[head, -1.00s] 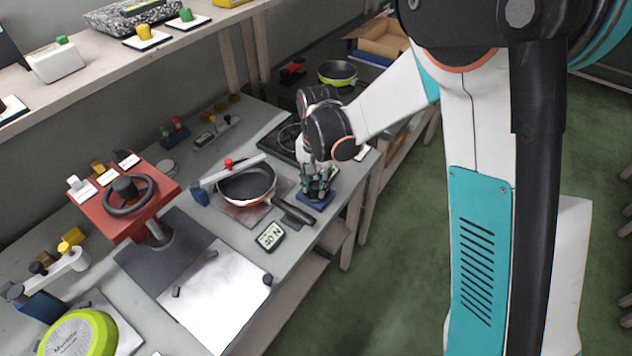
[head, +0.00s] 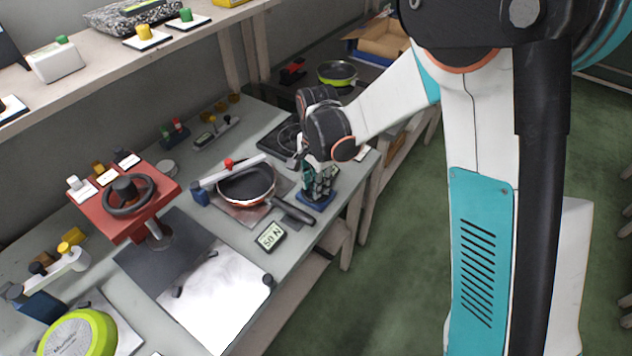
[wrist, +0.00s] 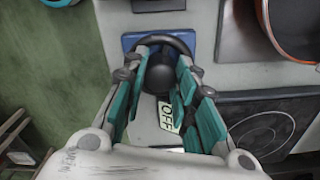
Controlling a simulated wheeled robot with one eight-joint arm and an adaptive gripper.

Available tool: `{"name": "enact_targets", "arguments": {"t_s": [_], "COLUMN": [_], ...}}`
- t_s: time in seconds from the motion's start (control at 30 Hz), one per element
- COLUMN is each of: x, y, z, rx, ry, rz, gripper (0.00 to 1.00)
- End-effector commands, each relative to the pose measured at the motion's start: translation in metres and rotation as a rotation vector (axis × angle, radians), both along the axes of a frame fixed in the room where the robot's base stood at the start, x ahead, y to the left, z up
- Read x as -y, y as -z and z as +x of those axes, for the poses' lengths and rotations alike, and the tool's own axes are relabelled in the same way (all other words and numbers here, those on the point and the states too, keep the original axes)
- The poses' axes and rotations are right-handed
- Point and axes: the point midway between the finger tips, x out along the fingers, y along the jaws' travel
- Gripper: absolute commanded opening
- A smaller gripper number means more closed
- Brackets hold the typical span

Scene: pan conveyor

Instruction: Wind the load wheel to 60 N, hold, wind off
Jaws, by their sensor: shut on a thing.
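The black load wheel (wrist: 181,38) sits on a blue base (wrist: 130,42) in the wrist view, with a dark round hub (wrist: 158,76). My gripper (wrist: 164,52) has its teal-padded fingers on either side of the hub and is shut on the wheel. In the head view my gripper (head: 318,183) is above the blue base (head: 314,204), and its fingers mostly hide the wheel. A small display (head: 270,236) in front of it shows upside down and seems to read 50 N. A card marked OFF (wrist: 168,117) lies below the hub in the wrist view.
A red-rimmed pan (head: 246,184) lies left of the wheel under a bar with a red knob (head: 228,163); its handle (head: 293,210) points towards the wheel. A dark hotplate (head: 275,130) is behind. A red stand with another black wheel (head: 130,194) is at the left.

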Motion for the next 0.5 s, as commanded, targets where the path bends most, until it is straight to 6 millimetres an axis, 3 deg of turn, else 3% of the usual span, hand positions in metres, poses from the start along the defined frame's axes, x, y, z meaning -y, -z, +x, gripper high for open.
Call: {"name": "enact_targets", "arguments": {"t_s": [0.3, 0.33, 0.4, 0.5], "x": [-0.0001, -0.0001, -0.0001, -0.0001], "y": [-0.0002, -0.0002, -0.0002, -0.0001], "z": [0.0005, 0.0005, 0.0004, 0.0003], "rx": [0.001, 0.001, 0.001, 0.001], "ry": [0.001, 0.001, 0.0, 0.0], "rz": [0.001, 0.001, 0.001, 0.001], "gripper": [0.03, 0.31, 0.47, 0.48]}}
